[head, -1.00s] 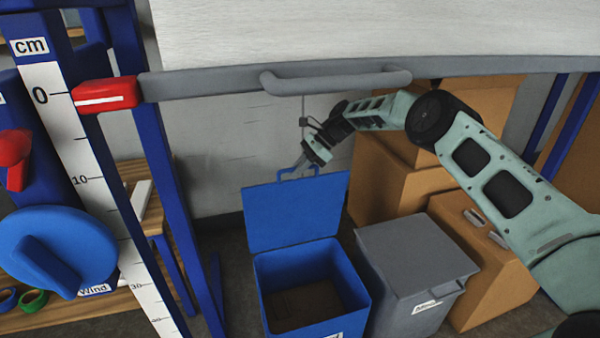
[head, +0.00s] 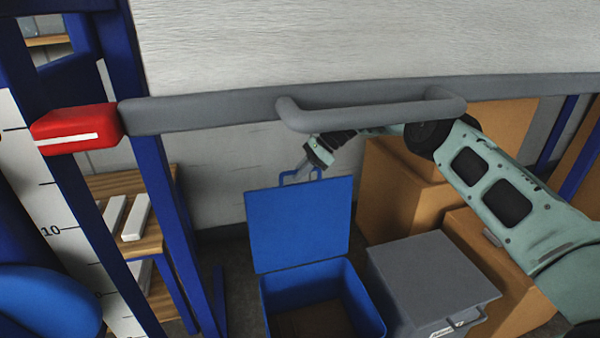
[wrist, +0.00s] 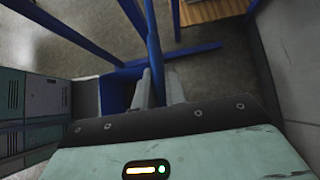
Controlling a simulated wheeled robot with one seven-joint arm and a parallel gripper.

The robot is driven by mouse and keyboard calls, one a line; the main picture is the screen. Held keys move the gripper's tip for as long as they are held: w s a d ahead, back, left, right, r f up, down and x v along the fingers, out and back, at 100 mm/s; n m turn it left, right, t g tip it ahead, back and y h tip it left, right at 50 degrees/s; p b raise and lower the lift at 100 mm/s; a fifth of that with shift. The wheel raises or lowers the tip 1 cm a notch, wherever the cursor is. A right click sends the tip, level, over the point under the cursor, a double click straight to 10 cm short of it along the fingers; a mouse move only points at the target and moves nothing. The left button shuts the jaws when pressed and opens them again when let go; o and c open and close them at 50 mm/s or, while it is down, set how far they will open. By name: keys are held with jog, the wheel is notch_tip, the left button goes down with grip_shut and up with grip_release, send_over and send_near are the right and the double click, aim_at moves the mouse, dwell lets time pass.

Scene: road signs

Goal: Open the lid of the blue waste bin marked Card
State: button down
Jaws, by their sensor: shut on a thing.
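The blue waste bin (head: 364,303) stands on the floor, and its blue lid (head: 298,226) is raised upright at the back, so the bin's inside shows. A handle loop (head: 287,178) sits on the lid's top edge. My gripper (head: 304,172) is at this loop and is shut on it, with my arm reaching in from the right. In the wrist view, my gripper's fingers (wrist: 158,88) show side by side with blue parts around them; the grip itself is hard to make out there. The Card label is not readable in the current views.
A grey bin (head: 430,278) with a closed lid stands right of the blue one, with cardboard boxes (head: 400,190) behind. A grey bar with a handle (head: 370,112) crosses above my gripper under a white panel. A blue post (head: 180,230) stands at left.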

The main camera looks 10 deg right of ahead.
jog(key=c, duration=1.5)
grip_release()
jog(key=shift+o, duration=0.2)
jog(key=p+v, duration=0.1)
jog(key=v, duration=1.6)
jog(key=shift+d+p, duration=0.2)
jog(key=shift+p, duration=0.15)
jog(key=shift+d+r, duration=0.1)
